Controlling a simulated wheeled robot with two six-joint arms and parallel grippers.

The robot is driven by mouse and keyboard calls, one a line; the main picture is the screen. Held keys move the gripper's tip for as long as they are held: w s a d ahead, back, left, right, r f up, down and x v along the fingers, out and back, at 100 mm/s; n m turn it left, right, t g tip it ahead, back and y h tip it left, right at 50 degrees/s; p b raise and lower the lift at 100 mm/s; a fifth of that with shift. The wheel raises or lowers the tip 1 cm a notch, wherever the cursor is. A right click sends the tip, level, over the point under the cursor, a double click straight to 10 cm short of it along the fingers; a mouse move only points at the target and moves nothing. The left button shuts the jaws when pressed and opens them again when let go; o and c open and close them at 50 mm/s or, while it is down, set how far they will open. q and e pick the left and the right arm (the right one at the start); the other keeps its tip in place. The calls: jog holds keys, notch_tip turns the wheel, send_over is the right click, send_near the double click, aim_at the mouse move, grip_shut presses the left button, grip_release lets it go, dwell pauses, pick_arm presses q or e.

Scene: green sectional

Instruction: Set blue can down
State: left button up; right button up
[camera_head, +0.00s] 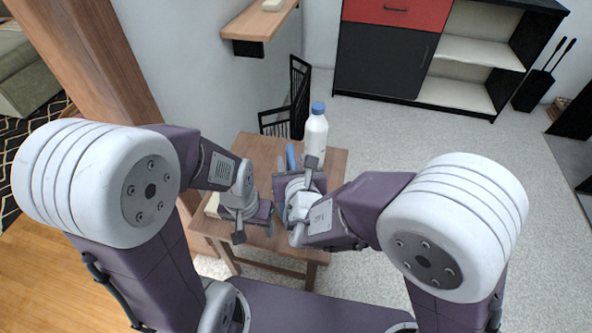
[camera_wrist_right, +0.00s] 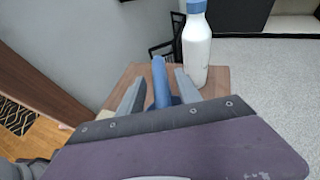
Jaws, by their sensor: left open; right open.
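The blue can (camera_head: 291,157) shows as a narrow blue shape on the wooden table, partly hidden by my right gripper. In the right wrist view the blue can (camera_wrist_right: 160,84) stands between the two grey fingers. My right gripper (camera_head: 296,164) is open around it; the right wrist view also shows my right gripper (camera_wrist_right: 159,92) with a finger on each side. Whether either finger touches the can cannot be told. Its lower end is hidden. My left gripper (camera_head: 254,231) is open and empty over the front left of the table.
A white bottle with a blue cap (camera_head: 316,135) stands upright close to the right of the can. A dark chair (camera_head: 298,95) is behind.

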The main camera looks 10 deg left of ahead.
jog(key=p+v, duration=0.1)
jog(key=v, duration=0.5)
jog(key=shift+s+r, duration=0.25)
jog(key=shift+s, duration=0.05)
pick_arm(q)
notch_tip(320, 180, down, 2)
jog(key=b, duration=0.3)
jog(key=shift+f+b, duration=0.15)
jog(key=shift+b, duration=0.15)
jog(key=shift+f, duration=0.25)
jog(key=shift+b, duration=0.3)
pick_arm(e)
jog(key=v, duration=0.4)
jog(key=shift+d+f, duration=0.1)
